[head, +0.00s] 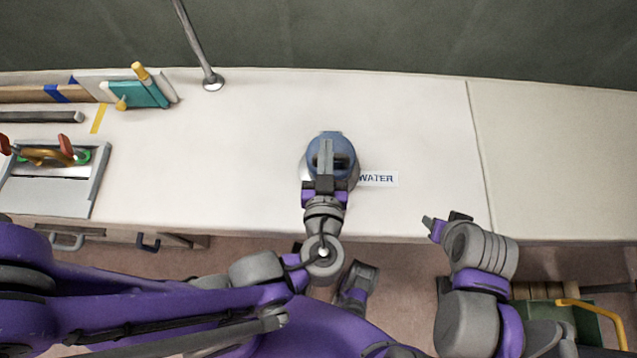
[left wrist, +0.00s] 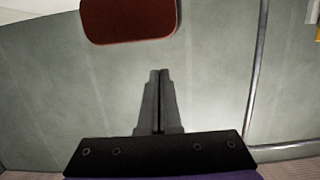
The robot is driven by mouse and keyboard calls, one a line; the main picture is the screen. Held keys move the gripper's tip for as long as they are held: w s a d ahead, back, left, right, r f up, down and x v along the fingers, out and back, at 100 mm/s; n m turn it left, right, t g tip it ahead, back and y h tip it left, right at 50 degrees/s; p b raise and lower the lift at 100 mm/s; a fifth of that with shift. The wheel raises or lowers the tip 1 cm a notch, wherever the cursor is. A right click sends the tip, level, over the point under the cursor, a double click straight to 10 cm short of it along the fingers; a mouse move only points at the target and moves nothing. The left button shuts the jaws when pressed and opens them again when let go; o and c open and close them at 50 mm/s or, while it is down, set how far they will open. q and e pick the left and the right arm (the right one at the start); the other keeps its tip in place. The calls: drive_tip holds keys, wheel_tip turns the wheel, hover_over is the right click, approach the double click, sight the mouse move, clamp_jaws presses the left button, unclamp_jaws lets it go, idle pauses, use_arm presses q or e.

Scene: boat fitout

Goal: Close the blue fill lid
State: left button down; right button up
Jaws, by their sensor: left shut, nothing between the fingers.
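The blue fill lid (head: 318,145) is on the pale counter in the middle of the head view, over a grey round fitting (head: 305,172). A "WATER" label (head: 378,179) is just right of it. My left gripper (head: 326,146) lies across the lid in that view and hides its middle. I cannot tell whether the gripper touches the lid, or how far the lid is tilted. In the left wrist view the left gripper's fingers (left wrist: 160,75) are together and empty; the lid is not recognisable there. My right gripper (head: 445,222) is near the counter's front edge, away from the lid; its finger gap is unclear.
A metal pole (head: 198,42) rises from the counter behind and left of the lid. A teal block (head: 141,94) and a framed panel (head: 47,196) are at the left. The counter right of the label is clear. A red-brown rounded piece (left wrist: 130,18) shows in the wrist view.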

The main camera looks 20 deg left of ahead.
use_arm(q)
drive_tip(key=s+d+f+b, duration=0.1)
drive_tip(key=s+d+b, duration=0.1)
drive_tip(key=s, duration=0.7)
drive_tip(key=shift+s+d, duration=0.15)
drive_tip(key=shift+d, duration=0.15)
drive_tip(key=shift+s, duration=0.1)
